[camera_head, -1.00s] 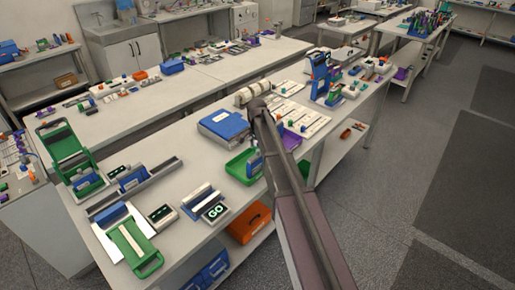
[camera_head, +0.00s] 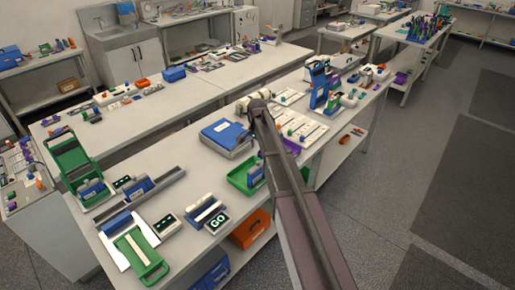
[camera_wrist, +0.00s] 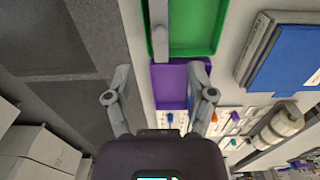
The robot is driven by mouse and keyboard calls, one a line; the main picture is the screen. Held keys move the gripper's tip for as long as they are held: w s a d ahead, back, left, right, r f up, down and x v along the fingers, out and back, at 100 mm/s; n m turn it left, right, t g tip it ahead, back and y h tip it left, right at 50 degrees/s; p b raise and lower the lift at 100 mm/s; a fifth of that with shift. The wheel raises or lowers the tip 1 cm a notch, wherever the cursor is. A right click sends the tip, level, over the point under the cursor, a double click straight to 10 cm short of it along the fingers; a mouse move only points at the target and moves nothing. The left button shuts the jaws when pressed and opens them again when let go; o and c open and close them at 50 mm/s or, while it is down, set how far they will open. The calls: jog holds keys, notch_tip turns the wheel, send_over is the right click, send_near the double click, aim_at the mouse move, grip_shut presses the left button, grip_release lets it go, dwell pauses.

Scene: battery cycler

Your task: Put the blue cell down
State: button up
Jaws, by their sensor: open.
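In the wrist view my gripper (camera_wrist: 160,88) is open, with nothing between its two spread fingers. A purple tray (camera_wrist: 170,88) shows beyond and between the fingers, and a green tray (camera_wrist: 196,25) lies above it in the picture. A grey bar-like part crosses the green tray's left side; I cannot tell what it belongs to. In the head view the green tray (camera_head: 238,180) stands at the bench's front edge with a blue block, possibly the blue cell (camera_head: 256,174), at its right side. My arm hides my gripper in the head view.
A blue-lidded box (camera_head: 226,134) stands behind the green tray and also shows in the wrist view (camera_wrist: 288,58). A display reading GO (camera_head: 217,221) and a green frame (camera_head: 138,255) stand at left. An orange box (camera_head: 251,229) sits on the shelf below. Open floor lies right.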

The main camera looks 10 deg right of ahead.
dwell(0.6)
jog(key=s+n, duration=1)
jog(key=s, duration=1.8)
jog(key=shift+a+n, duration=0.4)
notch_tip(320, 180, down, 6)
jog(key=b, duration=0.5)
jog(key=shift+r+b, duration=0.1)
jog(key=shift+b, duration=0.3)
